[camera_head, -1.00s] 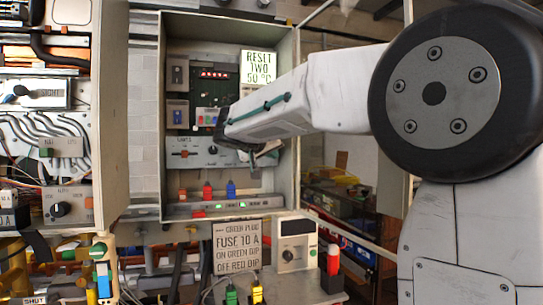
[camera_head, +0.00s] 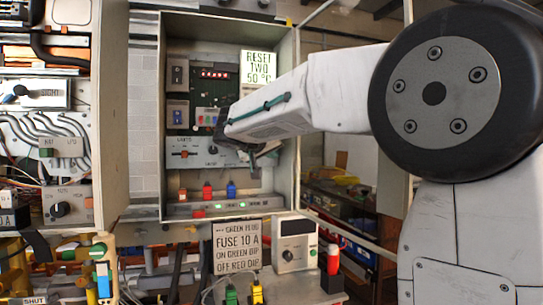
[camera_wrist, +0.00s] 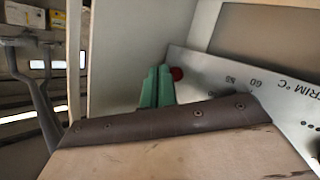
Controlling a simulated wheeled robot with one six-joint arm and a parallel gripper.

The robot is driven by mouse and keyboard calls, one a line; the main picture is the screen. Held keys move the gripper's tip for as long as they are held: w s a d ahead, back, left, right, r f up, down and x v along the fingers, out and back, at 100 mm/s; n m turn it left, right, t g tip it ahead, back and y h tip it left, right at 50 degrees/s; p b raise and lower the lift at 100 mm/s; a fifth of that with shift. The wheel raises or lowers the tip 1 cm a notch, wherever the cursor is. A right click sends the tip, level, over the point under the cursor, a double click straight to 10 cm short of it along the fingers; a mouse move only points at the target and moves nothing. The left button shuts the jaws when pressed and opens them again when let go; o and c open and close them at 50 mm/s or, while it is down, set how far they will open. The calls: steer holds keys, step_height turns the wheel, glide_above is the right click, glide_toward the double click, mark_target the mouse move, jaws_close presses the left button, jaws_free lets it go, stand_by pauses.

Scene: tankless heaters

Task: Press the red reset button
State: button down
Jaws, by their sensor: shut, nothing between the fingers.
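A red round button (camera_wrist: 177,73) shows in the wrist view beside the end of my gripper, at the corner of a grey panel (camera_wrist: 215,78) marked "TRIM °C". My gripper (camera_wrist: 159,70) has two green fingers closed together with nothing between them. The fingertips are right beside the red button; I cannot tell whether they touch it. In the head view my gripper (camera_head: 254,165) is inside the open cabinet (camera_head: 230,25), low at its right side. My arm hides part of the panel there, and this button cannot be made out in that view.
The cabinet's right wall (camera_head: 296,110) stands close to my gripper. Red (camera_head: 207,190) and blue (camera_head: 231,189) plugs stand below it. A note (camera_head: 258,66) hangs at upper right. A white box with a dial (camera_head: 295,248) and a red-topped post (camera_head: 333,260) stand below the cabinet.

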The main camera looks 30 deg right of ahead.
steer(key=shift+w, duration=0.1)
steer(key=shift+w+d, duration=0.15)
steer(key=shift+w, duration=0.15)
steer(key=shift+w+d, duration=0.1)
steer(key=shift+w, duration=0.25)
stand_by(0.8)
stand_by(0.4)
steer(key=shift+s+a, duration=0.25)
steer(key=shift+s, duration=0.5)
steer(key=shift+s+a, duration=0.25)
steer(key=shift+s, duration=0.55)
steer(key=shift+s+a, duration=0.2)
steer(key=shift+s, duration=0.6)
steer(key=shift+s+a, duration=0.25)
steer(key=shift+s, duration=0.55)
